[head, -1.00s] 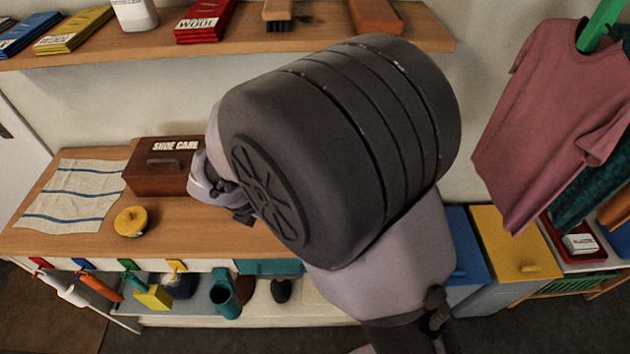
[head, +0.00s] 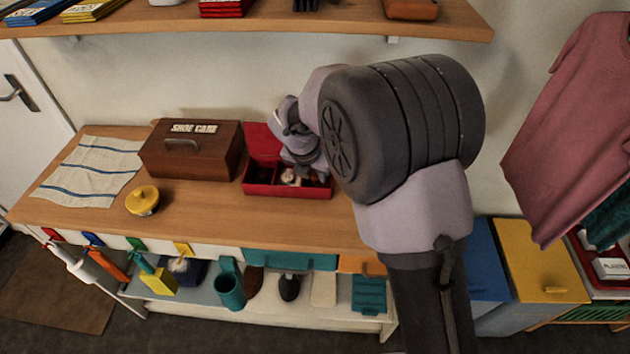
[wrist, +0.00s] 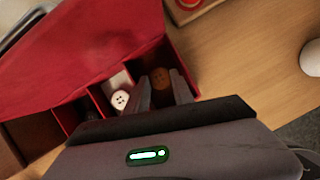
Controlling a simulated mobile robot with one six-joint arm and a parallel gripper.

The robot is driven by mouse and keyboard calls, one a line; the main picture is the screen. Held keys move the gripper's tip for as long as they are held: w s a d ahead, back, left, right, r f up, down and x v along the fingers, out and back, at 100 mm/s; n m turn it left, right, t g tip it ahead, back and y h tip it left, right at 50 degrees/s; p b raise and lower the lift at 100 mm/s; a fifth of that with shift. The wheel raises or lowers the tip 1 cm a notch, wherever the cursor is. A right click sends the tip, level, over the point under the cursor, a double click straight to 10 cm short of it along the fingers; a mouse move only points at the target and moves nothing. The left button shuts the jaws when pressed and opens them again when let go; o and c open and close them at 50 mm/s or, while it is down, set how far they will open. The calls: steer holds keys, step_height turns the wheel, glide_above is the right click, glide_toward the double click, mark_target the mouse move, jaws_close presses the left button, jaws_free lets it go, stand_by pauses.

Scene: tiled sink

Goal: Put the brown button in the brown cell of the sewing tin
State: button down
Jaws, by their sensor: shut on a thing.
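The sewing tin (head: 263,190) is a red open box on the wooden counter, with its lid (head: 262,140) raised at the back. In the wrist view the lid (wrist: 80,45) fills the upper left. Its cells lie in a row, and a white button (wrist: 120,98) lies in a pale cell. My gripper (wrist: 160,76) points down over the right end of the tin, shut on the brown button (wrist: 160,79) between its fingers. The button is over or inside the right-hand cell; its exact height and the cell floor are hard to tell. In the head view my gripper (head: 302,168) partly hides the tin.
A wooden shoe care box (head: 190,158) stands left of the tin. A yellow round tin (head: 142,200) and a striped cloth (head: 85,172) lie farther left. A shelf (head: 350,20) runs above. Bare counter lies in front of the red tin.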

steer(key=shift+f, duration=0.7)
steer(key=shift+r, duration=0.2)
steer(key=shift+f, duration=0.1)
steer(key=c, duration=1.4)
jaws_free()
steer(key=shift+o, duration=0.2)
